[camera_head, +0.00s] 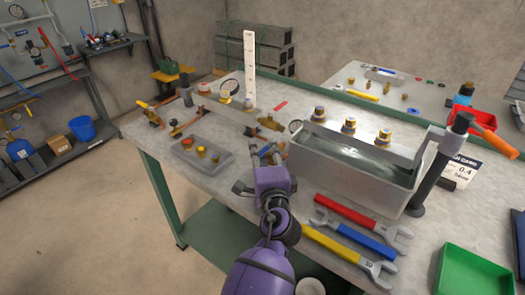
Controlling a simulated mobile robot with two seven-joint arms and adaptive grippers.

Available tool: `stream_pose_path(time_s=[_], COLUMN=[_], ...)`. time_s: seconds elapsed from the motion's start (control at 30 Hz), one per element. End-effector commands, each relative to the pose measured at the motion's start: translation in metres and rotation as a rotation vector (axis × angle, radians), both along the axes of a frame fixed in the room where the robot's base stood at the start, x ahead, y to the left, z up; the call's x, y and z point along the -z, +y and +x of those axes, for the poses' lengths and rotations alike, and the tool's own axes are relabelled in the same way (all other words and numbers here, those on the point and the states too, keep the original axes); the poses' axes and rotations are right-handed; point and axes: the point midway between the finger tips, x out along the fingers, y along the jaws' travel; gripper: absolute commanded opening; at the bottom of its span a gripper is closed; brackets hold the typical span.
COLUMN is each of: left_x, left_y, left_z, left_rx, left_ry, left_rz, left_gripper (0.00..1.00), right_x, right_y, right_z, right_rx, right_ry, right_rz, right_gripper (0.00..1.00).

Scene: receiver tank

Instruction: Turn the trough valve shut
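The trough (400,192) is a grey metal box with water in it, on the right half of the bench. Several brass fittings stand along its back ledge. Near its left end sits a brass valve body (268,122). Small blue and orange-brown parts (265,149) show just beyond my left gripper; I cannot tell whether they are the trough valve's handle. My purple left gripper (265,160) reaches over the bench at the trough's left side. Its fingertips are small and partly hidden, so its opening and any contact are unclear. My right gripper is not in view.
Red, blue and yellow wrenches (345,213) lie in front of the trough. A grey tray (183,158) of small parts lies left of my gripper. A white upright scale (250,70) stands behind. A green bin (470,275) and dark post with orange handle (490,141) are right.

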Motion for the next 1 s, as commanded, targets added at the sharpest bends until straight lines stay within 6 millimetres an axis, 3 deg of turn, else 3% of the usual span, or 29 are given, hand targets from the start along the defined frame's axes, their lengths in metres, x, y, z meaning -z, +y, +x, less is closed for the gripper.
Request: stream_pose_path(time_s=[0.33,0.53,1.0], left_x=[0.0002,0.0002,0.0009], left_y=[0.0007,0.0005,0.0048], left_z=[0.0055,0.0053,0.0050], left_rx=[0.001,0.001,0.004], left_ry=[0.001,0.001,0.003], left_rz=[-0.001,-0.001,0.001], left_gripper=[0.25,0.00,0.00], right_x=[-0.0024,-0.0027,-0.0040], right_y=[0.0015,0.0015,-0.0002], right_z=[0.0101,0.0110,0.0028], right_rx=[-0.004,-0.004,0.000], right_ry=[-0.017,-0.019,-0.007], right_rz=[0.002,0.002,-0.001], right_gripper=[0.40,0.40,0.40])
